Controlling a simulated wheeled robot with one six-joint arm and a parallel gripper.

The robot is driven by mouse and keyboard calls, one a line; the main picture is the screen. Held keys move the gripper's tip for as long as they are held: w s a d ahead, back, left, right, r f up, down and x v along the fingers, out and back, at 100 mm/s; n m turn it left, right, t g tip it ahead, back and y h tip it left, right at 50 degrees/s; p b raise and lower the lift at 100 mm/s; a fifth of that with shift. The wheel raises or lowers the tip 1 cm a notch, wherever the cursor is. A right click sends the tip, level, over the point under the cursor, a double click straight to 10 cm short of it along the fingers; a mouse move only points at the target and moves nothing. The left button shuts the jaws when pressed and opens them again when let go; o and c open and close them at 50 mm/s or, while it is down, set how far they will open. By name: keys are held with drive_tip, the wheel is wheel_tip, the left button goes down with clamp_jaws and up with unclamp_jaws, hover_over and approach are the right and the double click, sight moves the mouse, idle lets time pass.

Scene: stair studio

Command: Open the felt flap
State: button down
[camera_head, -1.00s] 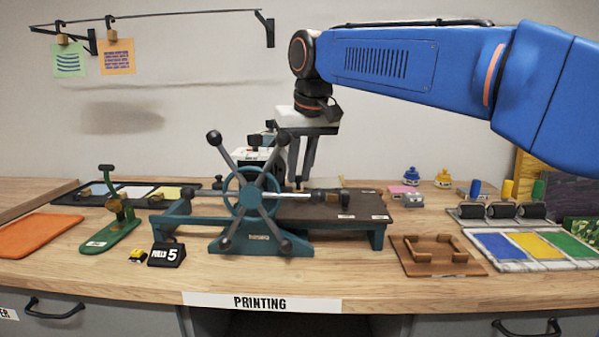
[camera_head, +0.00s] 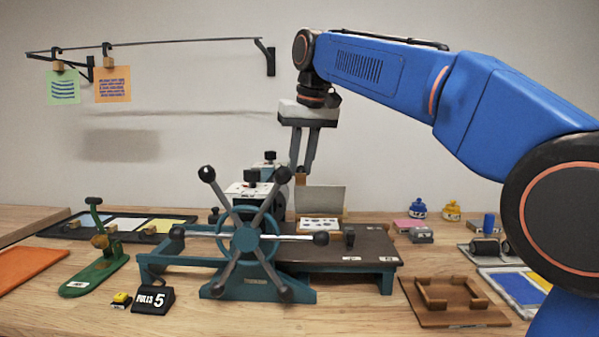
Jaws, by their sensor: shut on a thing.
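The felt flap (camera_head: 327,198) is a pale grey panel at the back of the printing press bed (camera_head: 352,240). It stands raised, close to upright. My gripper (camera_head: 301,172) is above the flap's left part, with its fingers pointing down. It is shut on a small tan tab (camera_head: 301,179) at the flap's upper edge. A white plate with dark marks (camera_head: 317,224) lies on the bed in front of the flap. The press's star wheel (camera_head: 255,243) stands in front and to the left. The flap's lower left part is partly hidden.
A brown wooden frame (camera_head: 455,300) and ink trays (camera_head: 515,287) lie to the right. A green stapler-like tool (camera_head: 95,272) and a "PULLS 5" counter (camera_head: 153,299) stand at the left front. A line with hung prints (camera_head: 113,83) crosses the wall.

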drive_tip(key=w+f, duration=0.2)
drive_tip(key=w, duration=0.7)
drive_tip(key=shift+w+d, duration=0.25)
drive_tip(key=shift+d, duration=0.1)
drive_tip(key=c, duration=2.2)
unclamp_jaws()
drive_tip(key=shift+w+d, duration=0.2)
drive_tip(key=shift+d, duration=0.15)
drive_tip(key=o, duration=0.5)
drive_tip(key=shift+s+r, duration=0.1)
drive_tip(key=shift+o, duration=0.4)
drive_tip(key=shift+a, duration=0.15)
drive_tip(key=shift+s+a, duration=0.1)
drive_tip(key=v, duration=1.2)
